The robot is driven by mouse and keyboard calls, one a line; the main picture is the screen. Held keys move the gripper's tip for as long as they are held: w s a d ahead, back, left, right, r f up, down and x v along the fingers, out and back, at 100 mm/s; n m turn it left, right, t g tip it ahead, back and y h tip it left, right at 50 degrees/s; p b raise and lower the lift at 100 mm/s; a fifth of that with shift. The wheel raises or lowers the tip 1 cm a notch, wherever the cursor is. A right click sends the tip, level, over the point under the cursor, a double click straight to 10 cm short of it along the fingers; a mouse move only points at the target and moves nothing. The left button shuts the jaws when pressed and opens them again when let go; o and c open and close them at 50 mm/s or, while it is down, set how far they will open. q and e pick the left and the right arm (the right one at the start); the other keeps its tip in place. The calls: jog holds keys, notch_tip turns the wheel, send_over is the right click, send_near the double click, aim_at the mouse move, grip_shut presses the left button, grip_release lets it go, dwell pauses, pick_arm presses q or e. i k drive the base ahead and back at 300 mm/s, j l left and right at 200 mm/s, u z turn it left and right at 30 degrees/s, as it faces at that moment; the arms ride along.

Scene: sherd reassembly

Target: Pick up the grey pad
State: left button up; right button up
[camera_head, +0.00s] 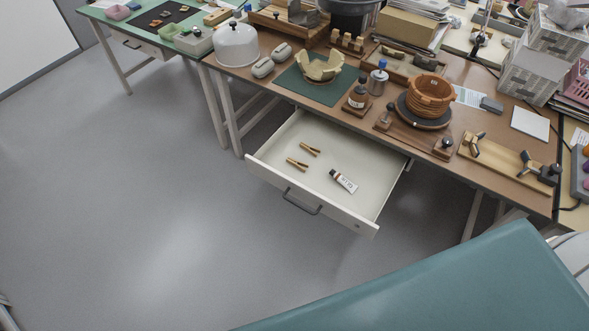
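A small dark grey block (491,104), which looks like the grey pad, lies on the brown workbench (462,155) at the right. It is beside a printed sheet (467,96) and a white square tile (530,123). Two rounded light grey pieces (263,67) (282,52) lie at the bench's left, near a glass dome (236,45); I cannot tell what they are. Neither of my grippers is in view.
An open drawer (270,159) juts out below the bench, holding two clips and a tube (343,181). A terracotta pot (431,95) stands on a dark turntable left of the block. A wooden clamp board (506,162) lies in front. The grey floor (140,220) at left is clear.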

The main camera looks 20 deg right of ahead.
aim_at(488, 104)
jog(key=z, duration=1.9)
jog(key=i+l+z, duration=0.2)
jog(key=z, duration=0.2)
jog(key=l, duration=0.1)
